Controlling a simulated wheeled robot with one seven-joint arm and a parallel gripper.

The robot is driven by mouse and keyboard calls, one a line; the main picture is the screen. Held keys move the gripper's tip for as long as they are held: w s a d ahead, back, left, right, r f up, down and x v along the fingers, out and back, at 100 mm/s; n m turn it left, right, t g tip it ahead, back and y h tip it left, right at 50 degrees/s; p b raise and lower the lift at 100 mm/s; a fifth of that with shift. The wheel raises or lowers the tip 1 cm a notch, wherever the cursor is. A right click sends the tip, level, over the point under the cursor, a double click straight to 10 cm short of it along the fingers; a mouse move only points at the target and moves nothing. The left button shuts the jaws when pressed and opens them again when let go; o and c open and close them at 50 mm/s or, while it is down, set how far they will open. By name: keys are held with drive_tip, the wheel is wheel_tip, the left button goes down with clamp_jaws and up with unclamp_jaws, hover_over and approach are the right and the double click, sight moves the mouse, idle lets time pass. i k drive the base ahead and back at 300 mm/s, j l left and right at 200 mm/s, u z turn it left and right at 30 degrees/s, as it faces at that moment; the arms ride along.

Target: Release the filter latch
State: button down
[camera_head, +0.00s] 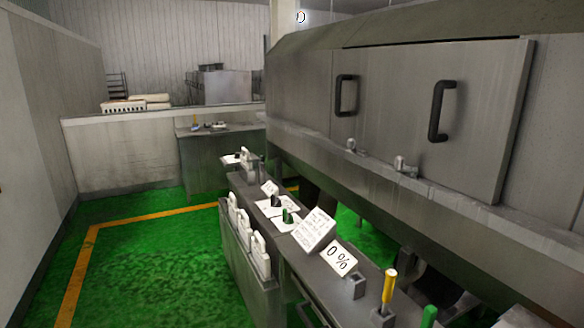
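A large grey metal housing (400,110) fills the right side, with a panel carrying two black handles, one on the left (346,95) and one on the right (441,110). Two small metal latch-like fittings, a left one (351,146) and a right one (405,167), sit on the ledge below the panel. I cannot tell which part, if any, is the filter latch, or whether it is fastened. My gripper is not in view.
A long grey console (262,215) runs below the housing, with a "0 %" card (338,258), a yellow-handled lever (389,287) and a green-handled lever (429,316). Open green floor (150,265) with a yellow line lies left. A grey bench (220,150) stands behind.

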sight(262, 159)
drive_tip(key=i+j+u, duration=0.35)
drive_tip(key=j, duration=0.3)
drive_tip(key=i+j+u, duration=0.4)
drive_tip(key=i+j, duration=0.15)
drive_tip(key=i+j+u, duration=0.35)
drive_tip(key=i, duration=0.35)
drive_tip(key=i+j, duration=0.1)
drive_tip(key=i, duration=0.65)
drive_tip(key=i+j, duration=0.1)
drive_tip(key=i, duration=0.65)
drive_tip(key=i+j, duration=0.1)
drive_tip(key=i, duration=0.65)
drive_tip(key=i+j+z, duration=0.15)
drive_tip(key=i+z, duration=0.2)
drive_tip(key=i, duration=0.9)
drive_tip(key=i+l+z, duration=0.1)
drive_tip(key=i+z, duration=0.2)
drive_tip(key=z, duration=0.15)
drive_tip(key=i+z, duration=0.3)
drive_tip(key=z, duration=0.15)
drive_tip(key=i+j+z, duration=0.1)
drive_tip(key=i+z, duration=0.2)
drive_tip(key=z, duration=0.2)
drive_tip(key=i+z, duration=0.35)
